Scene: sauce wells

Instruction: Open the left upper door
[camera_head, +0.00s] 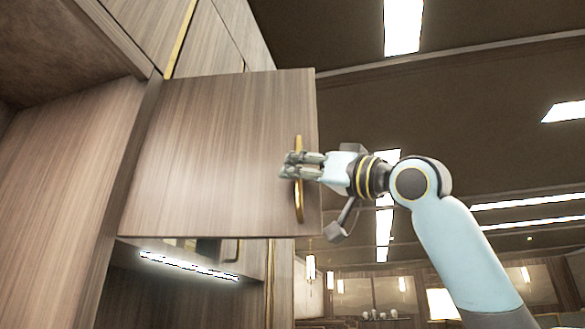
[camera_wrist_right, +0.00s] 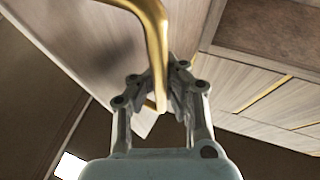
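The left upper door (camera_head: 215,150) is a wooden panel that stands swung out from the cabinet in the head view. A vertical brass handle (camera_head: 299,205) runs near its right edge. My right gripper (camera_head: 290,165) is at the handle's upper middle, with its fingers around it. In the right wrist view the brass handle (camera_wrist_right: 154,40) runs down between the fingers of my right gripper (camera_wrist_right: 160,85). The fingers look closed in on the bar, and the exact contact is partly hidden. My left gripper is not in view.
A lit strip (camera_head: 188,265) glows in the cabinet below the door. Another cabinet panel (camera_head: 150,30) with brass trim is above. An open shelf space is at the upper left. The room right of the door is open, with ceiling lights and distant lamps.

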